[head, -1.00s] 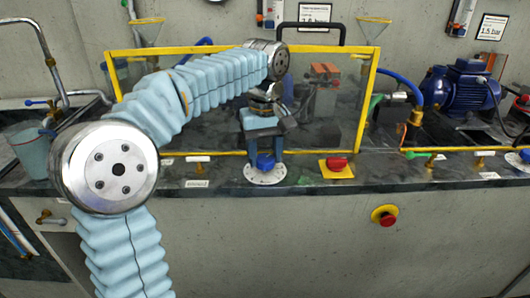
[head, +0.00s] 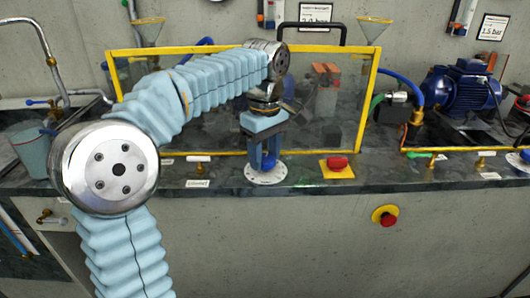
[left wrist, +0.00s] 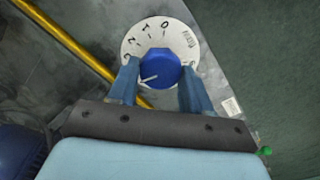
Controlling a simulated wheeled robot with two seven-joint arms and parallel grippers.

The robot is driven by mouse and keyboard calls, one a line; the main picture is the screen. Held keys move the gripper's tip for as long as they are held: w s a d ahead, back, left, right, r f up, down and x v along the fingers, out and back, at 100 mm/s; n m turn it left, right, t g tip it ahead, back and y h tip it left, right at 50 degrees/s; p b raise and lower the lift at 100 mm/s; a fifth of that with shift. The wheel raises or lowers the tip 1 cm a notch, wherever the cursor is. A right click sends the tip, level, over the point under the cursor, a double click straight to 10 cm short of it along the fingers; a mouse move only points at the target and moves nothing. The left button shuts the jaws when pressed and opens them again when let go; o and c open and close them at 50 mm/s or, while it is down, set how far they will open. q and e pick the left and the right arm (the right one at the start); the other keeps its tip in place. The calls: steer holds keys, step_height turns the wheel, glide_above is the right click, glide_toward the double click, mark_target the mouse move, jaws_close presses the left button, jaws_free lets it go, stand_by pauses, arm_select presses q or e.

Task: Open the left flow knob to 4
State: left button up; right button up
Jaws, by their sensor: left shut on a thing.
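The blue flow knob (head: 269,158) sits on a round white dial (head: 266,177) at the counter's front edge. My left gripper (head: 263,155) comes down on it from above, its two fingers on either side of it. In the left wrist view the knob (left wrist: 160,66) is between the blue fingertips (left wrist: 160,75), which are shut on it. A white pointer line on the knob aims to the lower left, toward the left finger. Dial marks (left wrist: 146,36) run from a 0 at the top round to the left; the finger hides part of the scale there. My right gripper is not in view.
A yellow-framed clear screen (head: 340,112) stands just behind the knob. A red button on a yellow plate (head: 337,168) lies to its right, and another red button (head: 385,216) is on the counter front. A blue pump (head: 462,88) stands at the right.

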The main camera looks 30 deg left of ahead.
mark_target(265, 157)
arm_select(q)
steer(key=o, duration=1)
steer(key=shift+o, duration=0.2)
steer(key=shift+r, duration=0.1)
step_height(265, 157, up, 12)
stand_by(0.3)
